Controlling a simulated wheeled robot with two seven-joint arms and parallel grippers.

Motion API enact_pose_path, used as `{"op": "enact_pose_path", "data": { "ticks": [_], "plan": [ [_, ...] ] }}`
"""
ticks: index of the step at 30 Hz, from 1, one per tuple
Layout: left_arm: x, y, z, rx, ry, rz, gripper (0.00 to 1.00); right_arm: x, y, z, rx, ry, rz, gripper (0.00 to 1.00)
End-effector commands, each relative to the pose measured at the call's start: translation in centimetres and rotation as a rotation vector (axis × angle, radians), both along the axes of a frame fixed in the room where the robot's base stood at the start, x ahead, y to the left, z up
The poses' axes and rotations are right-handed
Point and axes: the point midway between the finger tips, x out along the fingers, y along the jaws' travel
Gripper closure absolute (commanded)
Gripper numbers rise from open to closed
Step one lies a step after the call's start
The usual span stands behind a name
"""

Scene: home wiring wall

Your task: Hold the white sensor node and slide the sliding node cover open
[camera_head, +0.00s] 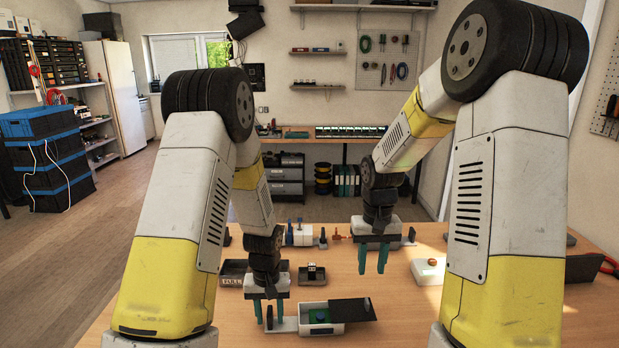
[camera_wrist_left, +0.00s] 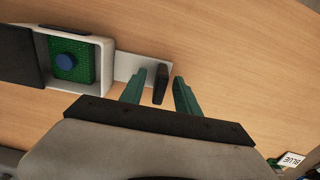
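The white sensor node (camera_head: 287,325) lies on the table in front of me, and it also shows in the left wrist view (camera_wrist_left: 104,62). Its dark sliding node cover (camera_head: 356,308) sits off to the right, exposing a green board with a blue round part (camera_wrist_left: 66,61). A flat white tab extends from the node's left side and carries an upright black block (camera_wrist_left: 161,83). My left gripper (camera_head: 270,311) is open, its teal fingers on either side of this block; gaps show in the left wrist view (camera_wrist_left: 158,92). My right gripper (camera_head: 373,260) is open and empty above the table, behind the cover.
A labelled dark tray (camera_head: 233,272) and a small dark tray with a block (camera_head: 312,274) stand behind the node. Red-handled pliers (camera_head: 609,265) lie far right. Table right of the cover is clear.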

Motion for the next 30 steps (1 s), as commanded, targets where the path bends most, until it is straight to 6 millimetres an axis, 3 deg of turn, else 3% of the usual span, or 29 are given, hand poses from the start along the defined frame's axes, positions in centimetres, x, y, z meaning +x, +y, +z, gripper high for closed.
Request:
{"op": "enact_pose_path", "data": {
  "ticks": [10, 21, 30],
  "plan": [
    [0.1, 0.0, 0.9, -0.001, -0.003, 0.0, 0.62, 0.0, 0.0, 0.0, 0.0, 0.0, 0.0, 0.67],
    [0.2, 0.0, 8.4, -0.002, -0.006, 0.0, 0.62, 0.0, 0.0, 0.0, 0.0, 0.0, 0.0, 0.67],
    [0.0, 0.0, 12.0, -0.003, -0.004, 0.0, 0.62, 0.0, 0.0, 0.2, 0.001, -0.004, 0.0, 0.67]
  ]
}}
